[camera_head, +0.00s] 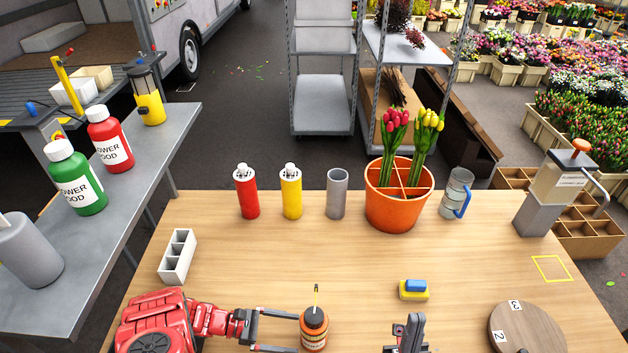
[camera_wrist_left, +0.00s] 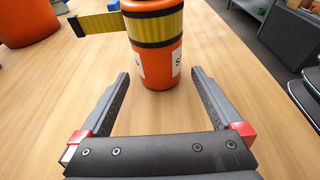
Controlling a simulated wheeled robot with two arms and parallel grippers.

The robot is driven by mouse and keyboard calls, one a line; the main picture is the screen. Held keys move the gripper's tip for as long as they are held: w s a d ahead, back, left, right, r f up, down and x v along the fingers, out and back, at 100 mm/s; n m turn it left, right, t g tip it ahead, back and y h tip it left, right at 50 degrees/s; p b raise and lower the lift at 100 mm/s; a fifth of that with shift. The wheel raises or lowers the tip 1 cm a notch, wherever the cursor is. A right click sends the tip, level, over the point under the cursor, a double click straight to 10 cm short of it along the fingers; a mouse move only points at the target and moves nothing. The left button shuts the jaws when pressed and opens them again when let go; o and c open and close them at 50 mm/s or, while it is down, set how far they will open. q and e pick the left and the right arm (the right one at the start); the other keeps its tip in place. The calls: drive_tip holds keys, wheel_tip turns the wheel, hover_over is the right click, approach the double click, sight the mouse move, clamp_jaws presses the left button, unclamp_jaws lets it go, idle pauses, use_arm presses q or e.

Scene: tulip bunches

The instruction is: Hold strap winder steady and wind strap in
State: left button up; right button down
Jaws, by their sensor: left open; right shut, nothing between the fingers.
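The strap winder (camera_head: 314,330) is an upright orange and black cylinder on the table, with a thin yellow strap end (camera_head: 316,297) showing at its top. In the left wrist view the strap winder (camera_wrist_left: 160,62) has a wide yellow strap band, and its black-tipped strap end (camera_wrist_left: 98,24) sticks out to the left. My left gripper (camera_head: 298,332) is open, its fingertips either side of the winder's near part; I cannot tell whether they touch it. My right gripper (camera_head: 408,335) is shut and empty, at the front edge of the view, right of the winder and apart from it.
A blue and yellow sponge (camera_head: 413,290) and a round wooden disc (camera_head: 527,328) with number labels lie to the right. Red (camera_head: 246,191) and yellow (camera_head: 291,191) bottles, a grey cup (camera_head: 337,194) and an orange tulip bucket (camera_head: 392,212) stand behind. The middle of the table is clear.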

sight(306, 335)
use_arm(q)
drive_tip(key=b+x, duration=0.1)
drive_tip(key=x, duration=0.4)
drive_tip(key=shift+f, duration=0.1)
drive_tip(key=shift+w+d+f+b, duration=0.1)
drive_tip(key=shift+d+b, duration=0.25)
drive_tip(key=shift+d, duration=0.15)
drive_tip(key=shift+c, duration=0.2)
drive_tip(key=c, duration=0.9)
